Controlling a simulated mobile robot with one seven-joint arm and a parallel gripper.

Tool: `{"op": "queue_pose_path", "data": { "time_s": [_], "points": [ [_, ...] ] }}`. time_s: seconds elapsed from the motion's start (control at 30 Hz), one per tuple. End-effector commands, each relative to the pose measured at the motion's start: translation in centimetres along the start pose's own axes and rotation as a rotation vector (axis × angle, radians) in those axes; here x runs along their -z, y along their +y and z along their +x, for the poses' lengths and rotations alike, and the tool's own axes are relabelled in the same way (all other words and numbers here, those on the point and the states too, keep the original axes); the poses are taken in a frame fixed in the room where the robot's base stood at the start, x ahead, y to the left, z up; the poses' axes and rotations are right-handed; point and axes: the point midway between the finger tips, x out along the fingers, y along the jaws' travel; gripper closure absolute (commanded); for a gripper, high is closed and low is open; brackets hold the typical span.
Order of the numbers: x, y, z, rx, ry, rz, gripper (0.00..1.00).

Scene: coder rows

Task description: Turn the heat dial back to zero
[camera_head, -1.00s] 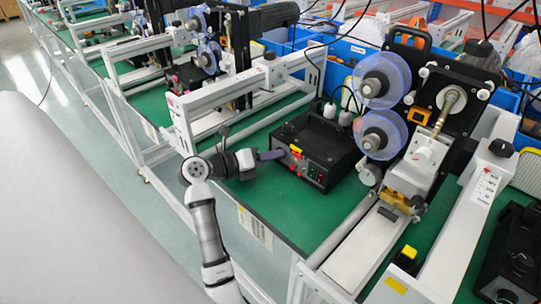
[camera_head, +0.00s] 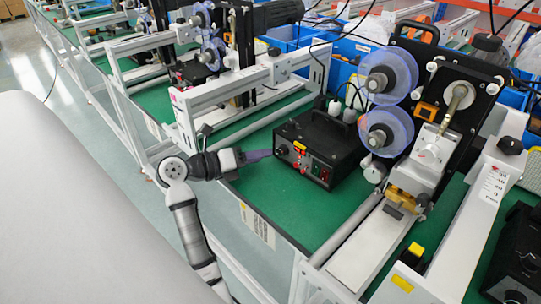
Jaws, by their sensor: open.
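The black control box (camera_head: 322,148) stands on the green bench top, with its front panel facing my arm. A dark round knob (camera_head: 281,149) sits at the left end of that panel; I cannot read its marks or its setting, nor confirm that it is the heat dial. Red and yellow parts (camera_head: 300,149) are to the right of it. My gripper (camera_head: 266,155) points right toward the knob, a little left of it, with a small gap appearing between them. Its purple-grey fingers look empty and open, though they overlap from this angle.
A white frame (camera_head: 225,92) stands behind my gripper. Blue-rimmed reels (camera_head: 388,72) and a white and black machine (camera_head: 425,155) stand right of the box. Green bench top (camera_head: 275,198) is clear in front of the box. Cables rise behind it.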

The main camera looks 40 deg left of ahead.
Motion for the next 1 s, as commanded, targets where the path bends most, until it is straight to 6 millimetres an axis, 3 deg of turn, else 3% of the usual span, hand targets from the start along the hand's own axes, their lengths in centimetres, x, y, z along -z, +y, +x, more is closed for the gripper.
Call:
{"op": "queue_pose_path", "data": {
  "time_s": [0.2,0.4,1.0],
  "points": [
    [0.1,0.2,-5.0,-0.002,-0.003,0.000,0.52],
    [0.1,0.2,-7.7,-0.001,-0.001,-0.001,0.52],
    [0.0,0.0,-8.5,0.000,0.000,-0.001,0.52]
  ]
}}
